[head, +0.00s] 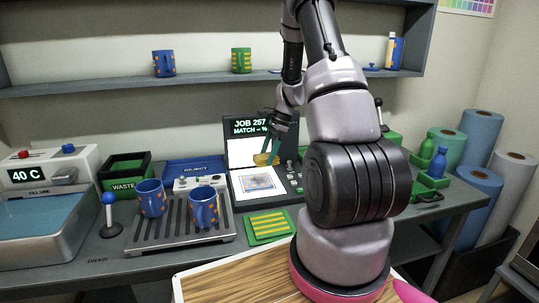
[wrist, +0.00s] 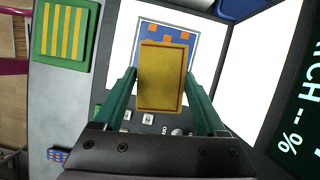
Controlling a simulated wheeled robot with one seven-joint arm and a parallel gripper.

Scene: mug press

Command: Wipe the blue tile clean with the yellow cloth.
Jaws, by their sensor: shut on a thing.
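My gripper (head: 268,158) is over the lit white plate of the job machine, its green fingers shut on the yellow cloth. In the wrist view the yellow cloth (wrist: 162,77), with a thin red border line, sits between the fingertips (wrist: 161,90). The blue tile (wrist: 146,31) with orange squares lies on the white plate and is partly hidden behind the cloth. The tile (head: 258,184) also shows in the head view, below the cloth (head: 262,159). The cloth looks held above the tile, but I cannot tell the exact gap. Marks on the tile are too small to make out.
A green tile with yellow stripes (head: 269,226) lies on the bench in front of the machine. Two blue mugs with orange spots (head: 151,197) stand on the slatted rack (head: 180,236) to the left. The machine's upright screen (head: 246,128) stands close behind my gripper.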

